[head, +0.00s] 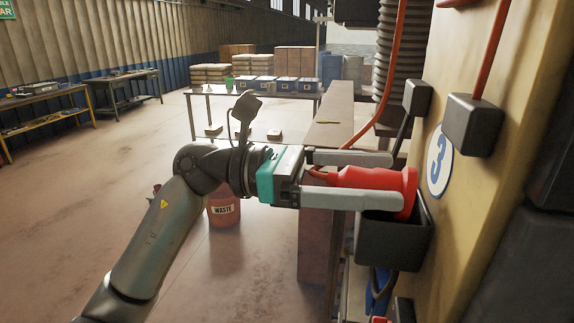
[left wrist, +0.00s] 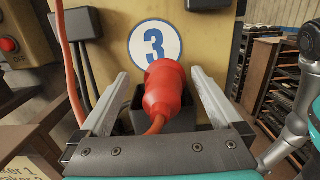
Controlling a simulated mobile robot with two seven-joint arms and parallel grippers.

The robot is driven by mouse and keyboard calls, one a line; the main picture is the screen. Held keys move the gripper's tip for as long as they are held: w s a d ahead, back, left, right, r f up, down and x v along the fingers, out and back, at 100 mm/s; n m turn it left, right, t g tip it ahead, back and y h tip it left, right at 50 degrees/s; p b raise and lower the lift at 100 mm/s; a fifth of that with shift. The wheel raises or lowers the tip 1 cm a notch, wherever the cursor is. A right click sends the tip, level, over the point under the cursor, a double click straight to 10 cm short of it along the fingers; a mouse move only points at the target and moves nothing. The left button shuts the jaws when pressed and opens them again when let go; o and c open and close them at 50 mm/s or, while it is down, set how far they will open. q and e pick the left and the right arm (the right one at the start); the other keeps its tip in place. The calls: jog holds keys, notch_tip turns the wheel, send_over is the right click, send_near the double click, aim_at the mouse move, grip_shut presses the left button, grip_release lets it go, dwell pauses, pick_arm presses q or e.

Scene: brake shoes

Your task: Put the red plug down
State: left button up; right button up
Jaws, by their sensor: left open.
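The red plug (head: 375,181) lies roughly level between the spread fingers of my left gripper (head: 397,179). Its wide end points at the yellow panel and sits at the top of a black holder (head: 392,243). I cannot tell how far it is inside the holder. In the left wrist view the plug (left wrist: 165,88) is centred, with a gap to the finger on each side, and its red cord runs back toward the gripper's palm. The black holder (left wrist: 183,124) shows behind it. My right gripper is not in view.
The yellow panel (head: 505,130) with a round "3" sign (head: 439,160) stands close at the right. Black boxes (head: 472,122) with red cables hang on it. A red waste bin (head: 223,211) stands on the floor behind my left arm. The floor at left is open.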

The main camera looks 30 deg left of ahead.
pick_arm(q)
jog(key=b+v, duration=0.3)
jog(key=v, duration=0.9)
jog(key=shift+b, duration=0.3)
jog(key=shift+w, duration=0.1)
